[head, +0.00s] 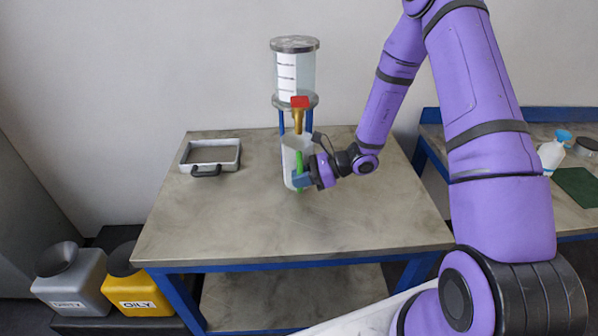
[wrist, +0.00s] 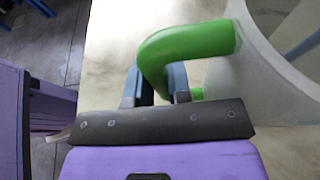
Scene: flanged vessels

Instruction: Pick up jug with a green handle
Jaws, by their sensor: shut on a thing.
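The jug (head: 288,164) is a pale, translucent vessel with a green handle (head: 300,162). In the head view it is upright under the tap of the tall flanged vessel; I cannot tell whether it touches the table. My gripper (head: 303,180) is at the jug's right front side, shut on the green handle. In the wrist view the green handle (wrist: 190,43) passes between the two blue-grey fingers of my gripper (wrist: 157,85). The jug's pale wall (wrist: 262,70) fills the right side there. The fingers partly hide the handle's lower part.
A flanged vessel (head: 306,72) with a red-handled tap (head: 299,103) stands on blue legs behind the jug. A metal tray (head: 211,152) lies on the left of the table (head: 230,235). The table's front is clear. A bottle (head: 553,150) stands on the right bench.

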